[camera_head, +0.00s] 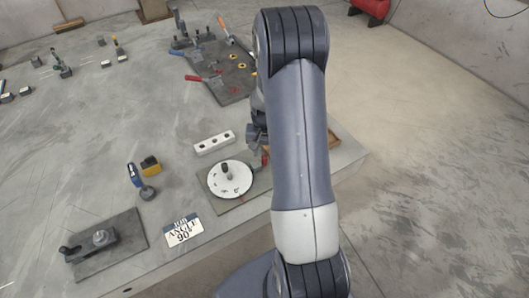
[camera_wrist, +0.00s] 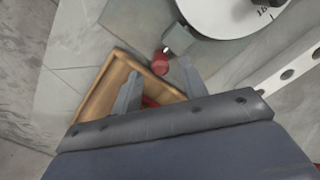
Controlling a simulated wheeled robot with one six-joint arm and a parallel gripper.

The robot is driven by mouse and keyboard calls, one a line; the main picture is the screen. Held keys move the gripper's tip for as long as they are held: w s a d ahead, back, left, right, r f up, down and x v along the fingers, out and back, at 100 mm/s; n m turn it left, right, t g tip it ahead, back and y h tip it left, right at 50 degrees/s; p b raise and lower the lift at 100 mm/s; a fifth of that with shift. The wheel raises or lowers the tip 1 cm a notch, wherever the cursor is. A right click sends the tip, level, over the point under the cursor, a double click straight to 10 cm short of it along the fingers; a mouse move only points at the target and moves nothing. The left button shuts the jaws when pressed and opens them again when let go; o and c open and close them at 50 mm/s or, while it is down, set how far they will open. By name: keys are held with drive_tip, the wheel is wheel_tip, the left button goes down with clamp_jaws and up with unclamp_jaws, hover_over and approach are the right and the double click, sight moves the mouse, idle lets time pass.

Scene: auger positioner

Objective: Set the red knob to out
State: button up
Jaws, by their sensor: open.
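The red knob (camera_head: 264,160) sits at the right edge of the white dial plate (camera_head: 229,175), partly hidden by my arm in the head view. In the wrist view the red knob (camera_wrist: 160,63) is on the end of a grey metal plunger block (camera_wrist: 178,38) beside the white dial (camera_wrist: 232,12). My gripper (camera_wrist: 160,73) is open, with one finger on each side of the knob's near end. The knob appears between the fingertips; I cannot tell whether either finger touches it. In the head view my gripper (camera_head: 257,138) is mostly hidden behind my arm.
A wooden tray (camera_wrist: 112,82) lies under and left of my gripper in the wrist view. A white block with holes (camera_head: 214,143) stands behind the dial. A card reading angle 90° (camera_head: 183,230) lies in front. A clamp plate (camera_head: 105,252) is at front left.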

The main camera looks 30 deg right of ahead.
drive_tip(key=shift+f, duration=1.1)
drive_tip(key=shift+c, duration=0.2)
clamp_jaws()
